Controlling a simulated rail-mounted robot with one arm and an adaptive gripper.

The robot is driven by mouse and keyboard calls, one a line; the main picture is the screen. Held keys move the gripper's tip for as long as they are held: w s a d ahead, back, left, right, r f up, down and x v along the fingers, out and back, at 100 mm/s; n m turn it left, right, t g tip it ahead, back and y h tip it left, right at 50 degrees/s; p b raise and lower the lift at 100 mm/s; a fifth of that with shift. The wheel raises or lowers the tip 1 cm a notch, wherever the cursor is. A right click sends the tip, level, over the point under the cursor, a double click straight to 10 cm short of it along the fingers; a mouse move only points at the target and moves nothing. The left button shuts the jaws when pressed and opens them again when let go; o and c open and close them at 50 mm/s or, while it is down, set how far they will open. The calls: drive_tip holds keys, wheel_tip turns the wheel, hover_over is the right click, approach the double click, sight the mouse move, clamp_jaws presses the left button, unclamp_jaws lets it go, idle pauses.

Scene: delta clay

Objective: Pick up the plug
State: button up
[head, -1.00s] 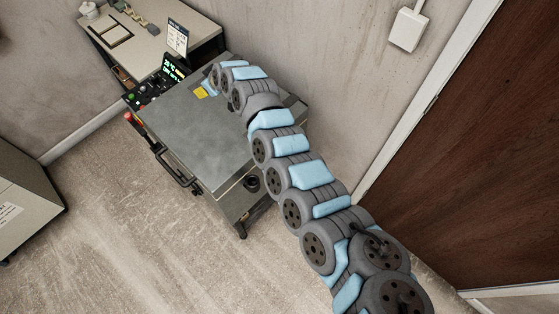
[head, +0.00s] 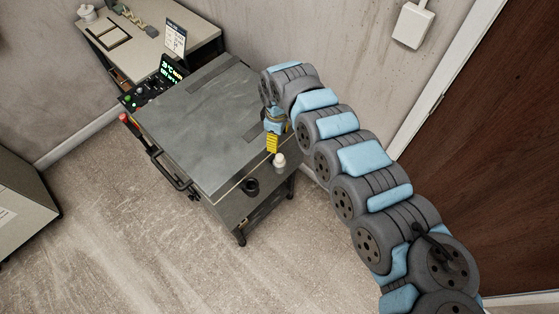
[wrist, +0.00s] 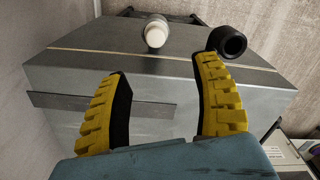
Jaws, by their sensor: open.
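A small pale cylinder with a rounded white top, which looks like the plug (head: 279,162), stands on the near strip of the metal cart top. It also shows in the wrist view (wrist: 157,32) at the top centre, beyond the fingertips. My gripper (head: 272,143) has yellow fingers and hangs over the cart just behind and left of the plug. In the wrist view my gripper (wrist: 162,68) is open, with nothing between the fingers. The plug lies ahead of the gap between them, apart from both.
A black ring (head: 251,187) sits on the same strip, left of the plug; in the wrist view the black ring (wrist: 228,40) is close to the right fingertip. The grey cart (head: 190,130) stands by the wall. A desk (head: 150,50) is behind it.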

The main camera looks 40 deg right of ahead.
sight(280, 157)
wheel_tip(280, 157, down, 7)
drive_tip(key=shift+f+b, duration=0.2)
drive_tip(key=shift+b, duration=0.1)
drive_tip(key=shift+d+f+b, duration=0.15)
drive_tip(key=shift+f+b, duration=0.1)
drive_tip(key=shift+f, duration=1.05)
drive_tip(key=shift+d+f+b, duration=0.15)
drive_tip(key=shift+f+b, duration=0.1)
drive_tip(key=shift+f, duration=1)
drive_tip(key=shift+c, duration=0.3)
drive_tip(key=shift+d, duration=0.1)
clamp_jaws()
